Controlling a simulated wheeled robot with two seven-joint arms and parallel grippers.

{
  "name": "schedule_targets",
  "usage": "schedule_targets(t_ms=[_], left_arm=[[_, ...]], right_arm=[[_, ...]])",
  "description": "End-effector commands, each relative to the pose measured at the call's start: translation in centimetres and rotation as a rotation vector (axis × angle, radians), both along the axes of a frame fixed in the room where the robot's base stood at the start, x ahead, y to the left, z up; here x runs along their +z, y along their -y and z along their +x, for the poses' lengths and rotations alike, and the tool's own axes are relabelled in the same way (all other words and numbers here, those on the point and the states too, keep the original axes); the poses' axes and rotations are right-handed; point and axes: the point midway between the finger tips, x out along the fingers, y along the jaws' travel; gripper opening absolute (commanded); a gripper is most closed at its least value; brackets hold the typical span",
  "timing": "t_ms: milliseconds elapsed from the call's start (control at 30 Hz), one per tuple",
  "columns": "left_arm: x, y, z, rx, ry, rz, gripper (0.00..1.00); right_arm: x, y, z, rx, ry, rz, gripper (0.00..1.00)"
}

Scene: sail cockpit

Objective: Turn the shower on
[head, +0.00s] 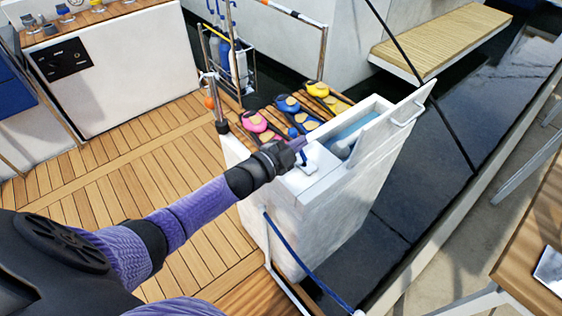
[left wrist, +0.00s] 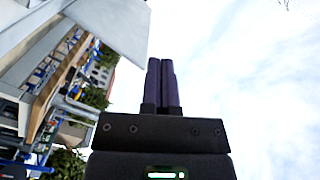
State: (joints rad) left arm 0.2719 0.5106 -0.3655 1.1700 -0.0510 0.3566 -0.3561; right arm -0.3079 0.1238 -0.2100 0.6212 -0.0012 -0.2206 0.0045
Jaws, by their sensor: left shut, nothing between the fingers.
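The shower set stands on a white cockpit locker (head: 262,219) in the head view. A small blue lever (head: 304,157) on a white base sits on its top, just right of my left gripper. An open bin in the top holds a grey-white rounded piece (head: 342,149), which may be the shower head. My left gripper (head: 298,146) is at the lever, shut and empty; I cannot tell whether it touches it. In the left wrist view its dark fingers (left wrist: 161,85) are together against the sky. My right gripper is not in view.
A raised white lid (head: 390,125) stands at the bin's right side. Pink, blue and yellow items (head: 289,104) lie on slatted wood behind. A rack with bottles (head: 230,60) stands behind. Teak floor (head: 150,165) is clear.

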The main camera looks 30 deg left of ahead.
Motion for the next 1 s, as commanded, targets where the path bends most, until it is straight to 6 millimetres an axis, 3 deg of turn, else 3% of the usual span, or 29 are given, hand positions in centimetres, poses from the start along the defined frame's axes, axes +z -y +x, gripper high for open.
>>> schedule_targets(t_ms=[100, 300, 500, 1000], left_arm=[[0.0, -1.4, -3.0, 0.001, -0.012, -0.003, 0.0], [-0.5, -3.7, -6.1, 0.002, -0.022, -0.012, 0.0], [-0.4, -3.8, -8.3, 0.001, -0.015, -0.01, 0.0], [-0.5, -3.5, -8.8, 0.005, -0.019, -0.008, 0.0]], right_arm=[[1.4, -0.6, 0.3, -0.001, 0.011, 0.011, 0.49], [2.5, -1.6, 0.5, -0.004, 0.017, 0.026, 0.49], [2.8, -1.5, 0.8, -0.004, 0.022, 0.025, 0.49], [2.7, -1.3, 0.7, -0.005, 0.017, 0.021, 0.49]])
